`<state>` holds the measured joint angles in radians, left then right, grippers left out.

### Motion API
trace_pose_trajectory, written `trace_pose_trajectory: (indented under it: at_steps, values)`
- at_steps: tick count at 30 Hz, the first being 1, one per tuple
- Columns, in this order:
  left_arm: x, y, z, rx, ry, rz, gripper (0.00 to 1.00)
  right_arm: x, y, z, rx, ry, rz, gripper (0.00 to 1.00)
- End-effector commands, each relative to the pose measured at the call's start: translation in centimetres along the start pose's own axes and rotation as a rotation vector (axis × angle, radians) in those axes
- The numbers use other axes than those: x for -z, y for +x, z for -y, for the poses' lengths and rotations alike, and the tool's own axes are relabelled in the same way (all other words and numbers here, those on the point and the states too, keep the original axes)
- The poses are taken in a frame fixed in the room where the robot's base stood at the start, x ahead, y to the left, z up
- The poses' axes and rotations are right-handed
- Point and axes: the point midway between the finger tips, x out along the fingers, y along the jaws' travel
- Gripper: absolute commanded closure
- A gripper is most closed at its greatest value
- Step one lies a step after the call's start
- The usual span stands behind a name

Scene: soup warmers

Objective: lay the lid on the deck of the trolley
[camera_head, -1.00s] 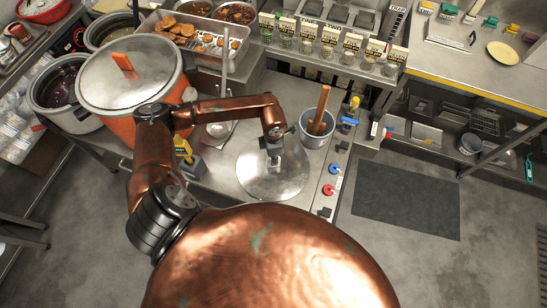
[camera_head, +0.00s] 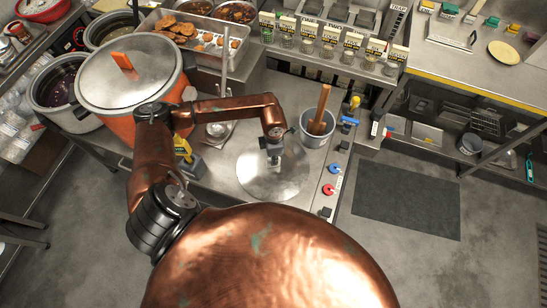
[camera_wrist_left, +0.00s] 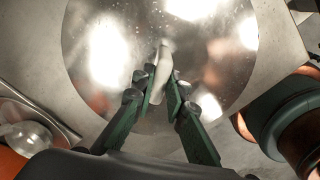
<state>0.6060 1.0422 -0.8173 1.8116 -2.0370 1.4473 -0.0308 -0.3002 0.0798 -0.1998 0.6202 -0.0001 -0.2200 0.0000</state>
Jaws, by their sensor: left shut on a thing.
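The lid (camera_head: 268,183) is a round, shiny steel disc over the bare steel deck (camera_head: 218,176) in the middle of the head view. I cannot tell whether its rim touches the deck. My left gripper (camera_head: 274,158) is above the lid's middle. In the left wrist view the gripper (camera_wrist_left: 165,92) is shut on the lid's pale upright handle (camera_wrist_left: 163,68), with a green finger on each side. The lid (camera_wrist_left: 110,50) fills the upper middle there. My right gripper is not in view.
Red and blue knobs (camera_head: 331,189) line the deck's right edge. An orange pot under another steel lid (camera_head: 105,85) stands left. A ladle (camera_head: 218,128) and a yellow item (camera_head: 183,150) are nearby.

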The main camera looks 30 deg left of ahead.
Motion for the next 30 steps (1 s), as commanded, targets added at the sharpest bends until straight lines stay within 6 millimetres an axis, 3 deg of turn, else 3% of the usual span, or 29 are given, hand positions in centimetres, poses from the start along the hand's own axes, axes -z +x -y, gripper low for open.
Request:
trace_pose_trajectory:
  at_steps: [5, 6, 12, 15, 21, 30]
  values:
    - [-0.03, 0.12, -0.03, 0.000, 0.000, 0.001, 1.00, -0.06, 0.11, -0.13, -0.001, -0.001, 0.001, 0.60]
    - [-0.04, 0.13, -0.03, 0.000, 0.000, 0.001, 0.87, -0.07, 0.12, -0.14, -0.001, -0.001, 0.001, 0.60]
    - [-0.02, 0.12, -0.02, 0.000, 0.000, 0.001, 0.73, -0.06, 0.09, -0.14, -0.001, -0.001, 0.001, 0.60]
    - [-0.01, 0.13, -0.01, 0.000, 0.000, 0.000, 0.67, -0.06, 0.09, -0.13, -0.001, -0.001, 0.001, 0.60]
    - [0.04, 0.20, 0.01, 0.000, 0.000, -0.001, 0.66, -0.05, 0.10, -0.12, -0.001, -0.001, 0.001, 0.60]
    - [0.02, 0.18, 0.01, 0.000, 0.000, 0.000, 0.47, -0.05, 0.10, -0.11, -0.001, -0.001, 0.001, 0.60]
